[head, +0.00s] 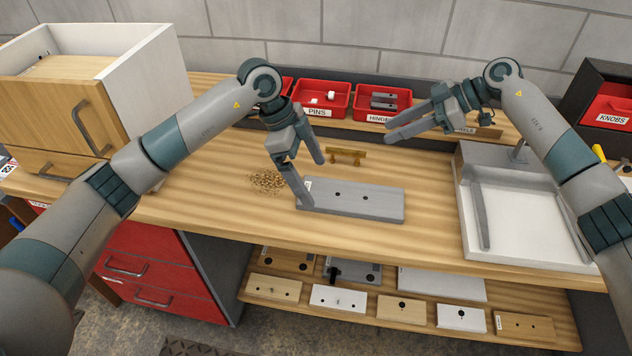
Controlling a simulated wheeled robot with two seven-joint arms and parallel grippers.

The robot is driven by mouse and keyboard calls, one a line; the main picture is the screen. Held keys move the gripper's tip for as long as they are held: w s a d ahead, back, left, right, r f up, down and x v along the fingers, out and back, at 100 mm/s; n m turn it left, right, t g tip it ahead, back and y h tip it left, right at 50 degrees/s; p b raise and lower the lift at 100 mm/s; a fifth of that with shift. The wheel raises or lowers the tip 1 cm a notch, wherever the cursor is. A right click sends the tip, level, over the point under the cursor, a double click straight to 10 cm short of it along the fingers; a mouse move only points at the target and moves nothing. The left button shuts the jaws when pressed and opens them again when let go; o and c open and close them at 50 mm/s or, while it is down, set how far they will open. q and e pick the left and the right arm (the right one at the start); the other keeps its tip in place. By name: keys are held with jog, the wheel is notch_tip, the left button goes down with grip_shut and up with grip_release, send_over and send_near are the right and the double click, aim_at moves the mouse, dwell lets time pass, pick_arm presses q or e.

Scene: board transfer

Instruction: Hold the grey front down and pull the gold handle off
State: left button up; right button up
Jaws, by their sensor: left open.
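The grey front (380,203) lies flat on the bench, with two dark holes in its face. The gold handle (346,152) is off the front, on the bench just behind it. My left gripper (315,182) is open at the front's left end, with one fingertip down at its left edge and the other finger raised behind. I cannot tell if that fingertip touches it. My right gripper (388,132) is to the right of and above the handle, its two fingers apart with nothing seen between them.
Red bins of pins (320,112) and hinges (367,118) stand at the back. A white tray (520,220) is on the right. A wooden drawer unit (40,95) stands left. Small brown bits (265,181) lie left of the front. Several boards fill the shelf below.

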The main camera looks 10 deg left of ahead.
pick_arm(q)
jog(key=v, duration=0.8)
jog(key=shift+s, duration=0.1)
dwell(0.3)
